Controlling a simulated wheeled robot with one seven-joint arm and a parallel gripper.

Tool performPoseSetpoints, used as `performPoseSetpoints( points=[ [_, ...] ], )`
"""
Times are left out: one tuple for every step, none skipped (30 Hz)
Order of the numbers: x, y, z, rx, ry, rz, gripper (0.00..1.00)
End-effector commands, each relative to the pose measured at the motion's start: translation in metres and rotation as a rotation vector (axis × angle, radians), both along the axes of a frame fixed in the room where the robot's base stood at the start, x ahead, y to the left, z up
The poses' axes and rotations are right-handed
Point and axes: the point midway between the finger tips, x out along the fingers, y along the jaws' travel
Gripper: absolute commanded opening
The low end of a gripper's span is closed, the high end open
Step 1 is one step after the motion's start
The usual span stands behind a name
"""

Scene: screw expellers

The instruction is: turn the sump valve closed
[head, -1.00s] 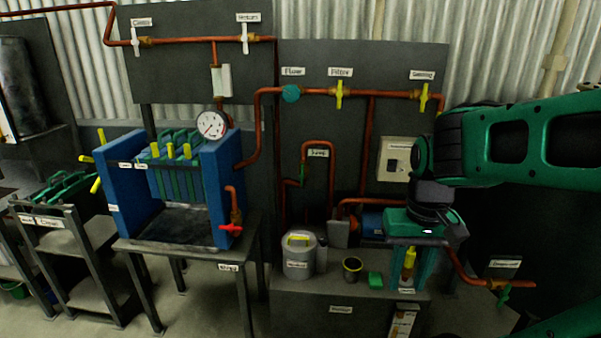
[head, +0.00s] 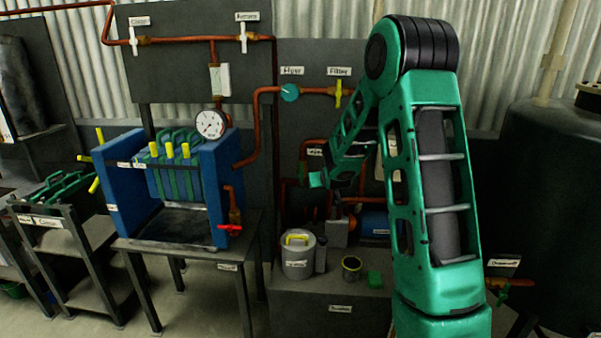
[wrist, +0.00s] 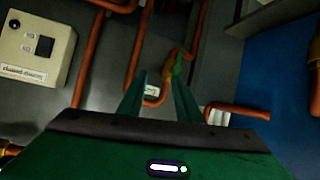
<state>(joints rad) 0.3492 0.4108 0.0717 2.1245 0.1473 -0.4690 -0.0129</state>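The sump valve shows in the wrist view as a green handle (wrist: 178,66) on a brass body, on a copper pipe. It lies beyond my fingertips, closer in the picture to the right finger. My gripper (wrist: 160,80) is open, with two green fingers apart and nothing held between them. I cannot tell how far the handle is from the fingertips. In the head view my gripper (head: 318,180) is in front of the sump pipe, below a small label, and the valve handle is mostly hidden there.
Copper pipes run around the valve. A switch box (wrist: 37,46) is at left in the wrist view. A grey lidded can (head: 298,257) and a dark cup (head: 351,268) stand on the bench below. The blue filter press (head: 220,190) is left of my gripper.

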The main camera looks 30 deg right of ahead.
Motion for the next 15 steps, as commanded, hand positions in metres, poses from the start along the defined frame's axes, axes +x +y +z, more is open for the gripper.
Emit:
performPoseSetpoints(
  points=[
    [0.019,0.0,-0.012,-0.008,-0.046,0.013,0.32],
    [0.03,0.001,-0.016,-0.014,-0.079,0.021,0.32],
    [0.044,0.001,-0.02,-0.023,-0.125,0.03,0.32],
    [0.053,0.002,-0.024,-0.027,-0.157,0.036,0.32],
    [0.062,0.003,-0.027,-0.033,-0.192,0.042,0.32],
    [0.072,0.003,-0.032,-0.039,-0.236,0.046,0.32],
    [0.079,0.004,-0.035,-0.042,-0.266,0.05,0.32],
    [0.085,0.005,-0.039,-0.046,-0.297,0.053,0.32],
    [0.092,0.005,-0.042,-0.05,-0.335,0.055,0.32],
    [0.096,0.006,-0.045,-0.053,-0.361,0.057,0.32],
    [0.1,0.007,-0.047,-0.056,-0.386,0.058,0.32],
    [0.104,0.007,-0.049,-0.058,-0.415,0.058,0.32],
    [0.106,0.007,-0.051,-0.061,-0.435,0.057,0.32],
    [0.107,0.007,-0.053,-0.063,-0.451,0.057,0.32],
    [0.109,0.007,-0.054,-0.065,-0.47,0.056,0.32]
  ],
)
